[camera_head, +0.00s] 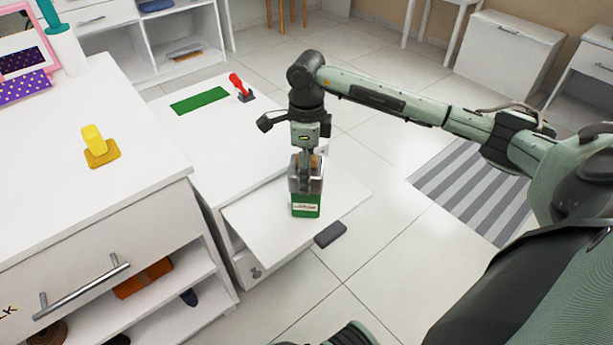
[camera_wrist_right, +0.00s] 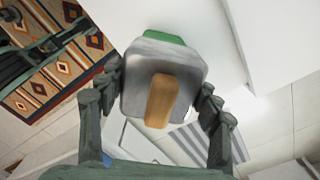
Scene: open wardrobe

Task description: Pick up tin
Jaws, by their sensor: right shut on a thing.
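The tin (camera_head: 306,207) has a green body with a pale label and a metal lid. In the right wrist view the tin (camera_wrist_right: 150,60) shows its grey lid, an orange-brown knob and a bit of green behind. It is at the low white panel (camera_head: 255,222) in the head view; I cannot tell whether its base touches the panel. My right gripper (camera_head: 306,180) comes down from above and is shut on the tin, with fingers on both sides of the lid. My left gripper is not in view.
A white dresser (camera_head: 60,170) with a yellow stamp-like object (camera_head: 95,142) stands left. A green strip (camera_head: 199,101) and a red-handled object (camera_head: 239,85) lie on the low white cabinet behind. A dark grey item (camera_head: 330,235) lies beside the panel. A striped rug (camera_head: 470,190) covers floor at right.

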